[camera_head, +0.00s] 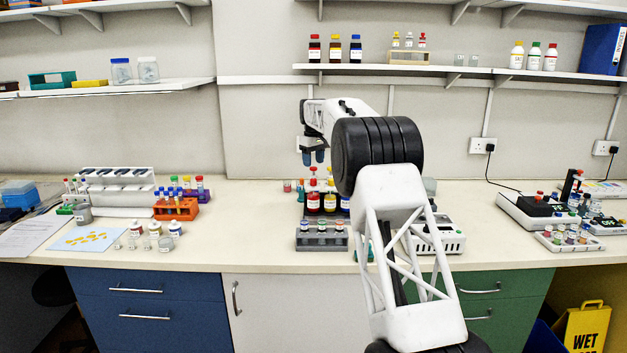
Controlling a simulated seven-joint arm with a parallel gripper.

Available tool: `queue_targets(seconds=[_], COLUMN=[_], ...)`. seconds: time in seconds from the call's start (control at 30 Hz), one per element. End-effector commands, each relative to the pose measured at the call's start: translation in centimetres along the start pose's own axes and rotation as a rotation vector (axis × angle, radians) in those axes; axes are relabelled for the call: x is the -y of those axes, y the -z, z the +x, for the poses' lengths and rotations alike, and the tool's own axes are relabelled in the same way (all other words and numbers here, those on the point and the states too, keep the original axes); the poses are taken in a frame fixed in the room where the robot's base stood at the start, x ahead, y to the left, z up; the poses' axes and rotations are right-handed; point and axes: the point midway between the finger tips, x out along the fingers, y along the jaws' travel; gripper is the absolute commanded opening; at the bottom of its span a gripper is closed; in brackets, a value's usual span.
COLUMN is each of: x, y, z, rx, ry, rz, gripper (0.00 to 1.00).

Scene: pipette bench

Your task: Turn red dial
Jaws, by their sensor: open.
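My gripper (313,157) is at the middle of the bench, above the work surface, with its dark fingers pointing down, apart and empty. Below it stands a dark rack of bottles with red and yellow contents (313,203), with red tops above. I cannot clearly make out a red dial. Small red spots show on the bench devices at the far right, one on the white device with a black block (510,214), too small to identify. My arm hides part of another white device (440,237) right of the middle.
A grey rack of vials (321,243) stands near the front edge below my gripper. An orange tube rack (176,210) and a white pipette stand (120,192) are at left. Shelves hang above. The bench between the orange rack and the grey rack is clear.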

Motion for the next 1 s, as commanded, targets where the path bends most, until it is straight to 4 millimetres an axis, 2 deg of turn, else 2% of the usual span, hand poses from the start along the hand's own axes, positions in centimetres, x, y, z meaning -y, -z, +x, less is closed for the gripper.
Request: queue_targets(seconds=[0.37, 0.53, 1.0], x=[0.0, 0.0, 0.0], y=[0.0, 0.0, 0.0], z=[0.0, 0.7, 5.7], rx=[0.0, 0.0, 0.001], ry=[0.0, 0.0, 0.0], rz=[0.0, 0.0, 0.0], gripper=[0.54, 0.54, 0.54])
